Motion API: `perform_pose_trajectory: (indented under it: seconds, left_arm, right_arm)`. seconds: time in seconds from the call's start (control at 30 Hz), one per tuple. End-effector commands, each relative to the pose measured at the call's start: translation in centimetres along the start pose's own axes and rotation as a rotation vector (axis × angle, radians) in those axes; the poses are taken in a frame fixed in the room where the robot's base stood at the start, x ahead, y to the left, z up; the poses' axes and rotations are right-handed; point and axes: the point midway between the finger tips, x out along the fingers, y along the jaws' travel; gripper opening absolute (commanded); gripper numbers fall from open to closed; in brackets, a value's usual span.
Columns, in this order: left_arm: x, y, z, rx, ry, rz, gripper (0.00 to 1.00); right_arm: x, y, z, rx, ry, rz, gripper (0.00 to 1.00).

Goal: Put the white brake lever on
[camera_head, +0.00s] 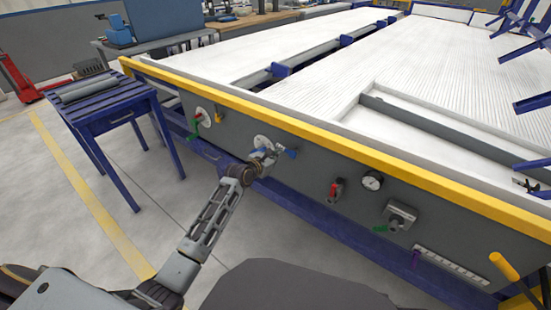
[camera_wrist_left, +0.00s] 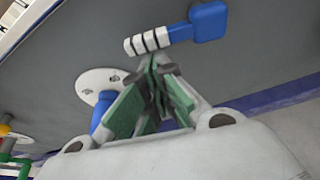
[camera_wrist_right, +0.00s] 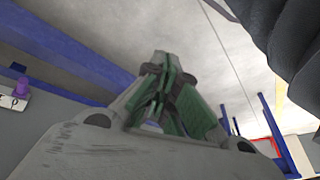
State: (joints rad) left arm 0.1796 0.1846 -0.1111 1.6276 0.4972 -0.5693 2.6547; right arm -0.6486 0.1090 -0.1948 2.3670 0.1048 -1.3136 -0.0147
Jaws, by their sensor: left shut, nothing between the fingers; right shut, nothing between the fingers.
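The lever has a white shaft with black bands and a blue end block. It shows in the left wrist view (camera_wrist_left: 165,38), just beyond my left fingertips, against the grey panel. In the head view its blue end (camera_head: 291,153) shows beside my left gripper (camera_head: 264,160). A round white plate (camera_wrist_left: 98,84) with a blue part on it sits on the panel, left of the fingers. My left gripper (camera_wrist_left: 155,62) is shut and empty; I cannot tell whether it touches the lever. My right gripper (camera_wrist_right: 160,60) is shut and empty, with floor behind it; the head view does not show it.
The panel also bears a red-handled valve (camera_head: 335,190), a gauge (camera_head: 372,180), a grey box with a green handle (camera_head: 398,216) and a green lever (camera_head: 194,130). A yellow rail (camera_head: 330,142) runs along the top. A blue table (camera_head: 95,97) holding pipes stands left.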

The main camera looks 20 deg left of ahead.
Motion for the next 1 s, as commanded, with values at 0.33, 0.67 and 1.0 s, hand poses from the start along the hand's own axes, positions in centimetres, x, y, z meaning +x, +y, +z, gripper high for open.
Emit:
perform_pose_trajectory:
  seconds: [0.33,0.67,1.0]
  left_arm:
    - [0.0,0.1,0.1,0.007,-0.001,0.003,0.00]
    - [-0.1,0.2,0.6,0.046,-0.002,0.017,0.00]
    - [-0.2,0.3,0.8,0.091,-0.003,0.033,0.00]
  right_arm:
    - [-0.4,0.3,0.3,-0.010,-0.014,0.010,0.00]
    - [0.0,0.8,0.6,-0.005,-0.064,0.029,0.00]
    - [0.0,1.4,1.1,-0.006,-0.117,0.052,0.00]
